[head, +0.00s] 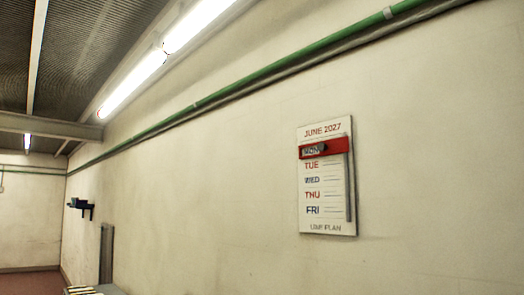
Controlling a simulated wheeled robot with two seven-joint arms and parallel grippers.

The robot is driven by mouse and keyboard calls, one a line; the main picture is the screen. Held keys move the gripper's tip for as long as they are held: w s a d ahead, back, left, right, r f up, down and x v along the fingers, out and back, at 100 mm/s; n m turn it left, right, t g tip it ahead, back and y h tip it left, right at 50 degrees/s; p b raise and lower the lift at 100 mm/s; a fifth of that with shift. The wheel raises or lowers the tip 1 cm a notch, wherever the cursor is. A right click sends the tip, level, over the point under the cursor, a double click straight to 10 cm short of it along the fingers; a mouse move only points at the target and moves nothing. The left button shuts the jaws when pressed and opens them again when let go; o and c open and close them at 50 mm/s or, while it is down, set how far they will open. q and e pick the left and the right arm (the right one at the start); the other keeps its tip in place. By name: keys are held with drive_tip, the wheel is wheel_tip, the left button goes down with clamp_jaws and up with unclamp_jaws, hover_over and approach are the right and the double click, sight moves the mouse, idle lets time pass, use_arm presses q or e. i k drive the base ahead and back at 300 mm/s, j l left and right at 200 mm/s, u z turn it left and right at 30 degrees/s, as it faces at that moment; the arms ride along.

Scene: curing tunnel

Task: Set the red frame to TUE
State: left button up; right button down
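A white wall planner (333,218) headed JUNE 2027 hangs on the wall right of centre in the head view. It lists MON, TUE, WED, THU and FRI from top to bottom. The red frame (338,145) lies across the MON row, with MON showing in its window and a small dark knob beside the word. A grey vertical rail (348,190) runs down the planner's right side, and the frame's right end meets its upper part. The TUE row (312,165) is directly below the frame and uncovered. Neither of my grippers is in view.
A green pipe (250,78) runs along the wall above the planner. A dark bracket or shelf (80,207) juts from the wall at the far left. A grey surface (108,290) with pale items shows at the bottom left. The wall around the planner is clear.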

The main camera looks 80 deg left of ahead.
sight(340, 145)
drive_tip(key=u, duration=2.55)
drive_tip(key=i+j+u, duration=0.75)
drive_tip(key=i, duration=0.25)
